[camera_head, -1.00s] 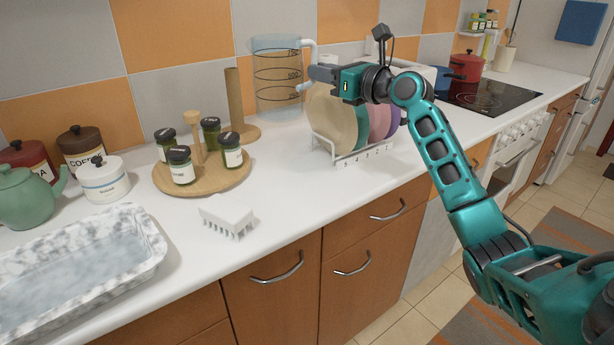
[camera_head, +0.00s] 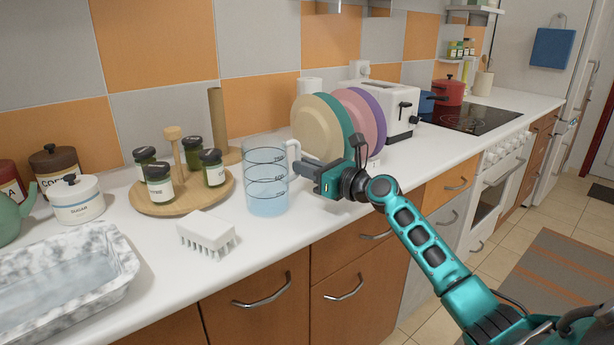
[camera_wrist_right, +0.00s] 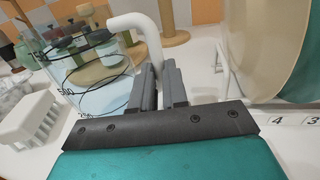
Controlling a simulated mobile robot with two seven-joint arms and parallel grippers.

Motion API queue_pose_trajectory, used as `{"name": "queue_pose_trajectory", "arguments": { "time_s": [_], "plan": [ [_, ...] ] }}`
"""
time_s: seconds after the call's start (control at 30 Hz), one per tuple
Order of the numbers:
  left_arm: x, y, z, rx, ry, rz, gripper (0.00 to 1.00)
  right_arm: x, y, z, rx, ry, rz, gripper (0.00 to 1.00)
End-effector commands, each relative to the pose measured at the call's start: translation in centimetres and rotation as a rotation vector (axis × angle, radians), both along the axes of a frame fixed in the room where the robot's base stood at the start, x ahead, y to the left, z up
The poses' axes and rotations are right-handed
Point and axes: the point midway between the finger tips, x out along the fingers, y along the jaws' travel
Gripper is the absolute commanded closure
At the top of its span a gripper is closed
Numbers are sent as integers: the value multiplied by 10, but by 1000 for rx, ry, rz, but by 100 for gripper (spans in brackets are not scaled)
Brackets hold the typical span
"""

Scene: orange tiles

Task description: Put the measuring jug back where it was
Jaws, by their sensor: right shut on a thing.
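The clear measuring jug (camera_head: 267,180) has dark scale marks, a white handle and what looks like bluish liquid at its bottom. It is upright at the counter, between the round spice board and the plate rack; I cannot tell whether its base touches the counter. My right gripper (camera_head: 298,166) is shut on the jug's handle from the right. In the right wrist view the white handle (camera_wrist_right: 147,35) runs down between the fingers (camera_wrist_right: 158,85), and the jug (camera_wrist_right: 100,65) is to the left. My left gripper is not in view.
A white brush-like block (camera_head: 207,235) lies front-left of the jug. The wooden board (camera_head: 218,191) with several spice jars is left of it. Plates (camera_head: 318,130) stand in a rack behind my gripper. A marbled basin (camera_head: 125,262) is at the left. The counter's front edge is close.

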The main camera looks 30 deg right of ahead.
Motion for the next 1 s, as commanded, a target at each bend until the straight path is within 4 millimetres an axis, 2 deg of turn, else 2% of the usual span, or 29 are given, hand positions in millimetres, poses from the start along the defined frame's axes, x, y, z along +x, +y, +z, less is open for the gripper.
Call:
{"name": "queue_pose_trajectory", "arguments": {
  "time_s": [0.2, 0.43, 0.47, 0.7, 1.0],
  "plan": [
    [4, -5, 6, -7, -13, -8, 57, 0, 0, -2, 1, -4, -1, 100],
    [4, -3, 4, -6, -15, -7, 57, 0, 0, -6, 2, -3, -1, 100],
    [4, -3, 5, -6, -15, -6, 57, 0, 0, -6, 1, -2, 0, 83],
    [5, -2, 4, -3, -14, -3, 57, 0, 0, -5, 0, -2, 0, 61],
    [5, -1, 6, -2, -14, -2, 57, 0, 0, -1, -1, -2, 0, 61]
  ]
}}
